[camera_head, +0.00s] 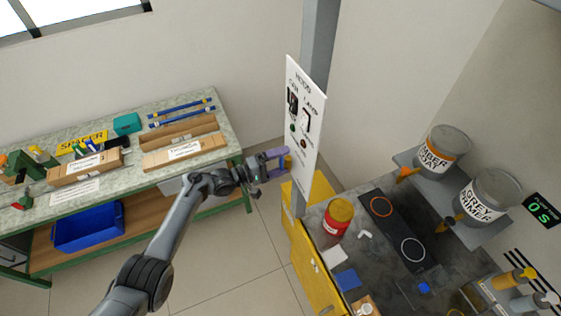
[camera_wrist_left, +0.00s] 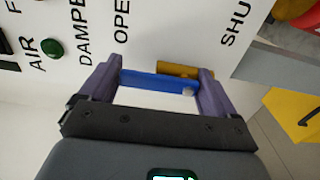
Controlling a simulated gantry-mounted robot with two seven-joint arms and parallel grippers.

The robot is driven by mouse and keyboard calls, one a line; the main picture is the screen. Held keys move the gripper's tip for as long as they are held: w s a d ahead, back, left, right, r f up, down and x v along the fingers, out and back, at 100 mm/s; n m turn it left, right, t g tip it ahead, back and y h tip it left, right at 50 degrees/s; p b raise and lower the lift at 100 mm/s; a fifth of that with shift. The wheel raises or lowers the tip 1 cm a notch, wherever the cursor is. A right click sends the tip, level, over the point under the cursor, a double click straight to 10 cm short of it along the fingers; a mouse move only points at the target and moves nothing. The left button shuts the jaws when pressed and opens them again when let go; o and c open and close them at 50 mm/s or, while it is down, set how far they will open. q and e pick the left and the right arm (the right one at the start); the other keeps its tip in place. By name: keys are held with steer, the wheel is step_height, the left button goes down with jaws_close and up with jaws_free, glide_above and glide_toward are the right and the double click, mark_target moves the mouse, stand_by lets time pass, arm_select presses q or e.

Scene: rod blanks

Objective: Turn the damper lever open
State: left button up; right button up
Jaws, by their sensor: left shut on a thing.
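The white hood panel (camera_head: 304,125) stands upright in the middle of the head view. In the left wrist view its face carries DAMPER, OPEN and SHUT lettering. A blue lever bar (camera_wrist_left: 150,84) with a silver screw near its right end lies between OPEN and SHUT. A brass-yellow cylinder (camera_wrist_left: 178,69) sits behind it, partly hidden by the right finger. My left gripper (camera_head: 286,162) is at the panel's lower left edge; its purple fingers (camera_wrist_left: 160,75) are closed about the lever, one at each end of the bar. My right gripper is not in view.
A grey post (camera_head: 319,45) rises behind the panel. A bench (camera_head: 216,100) with boxes is left. Floor between is clear.

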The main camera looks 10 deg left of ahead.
arm_select(q)
steer(key=o, duration=1.2)
steer(key=shift+a, duration=0.15)
steer(key=shift+s+a, duration=0.2)
steer(key=v, duration=1)
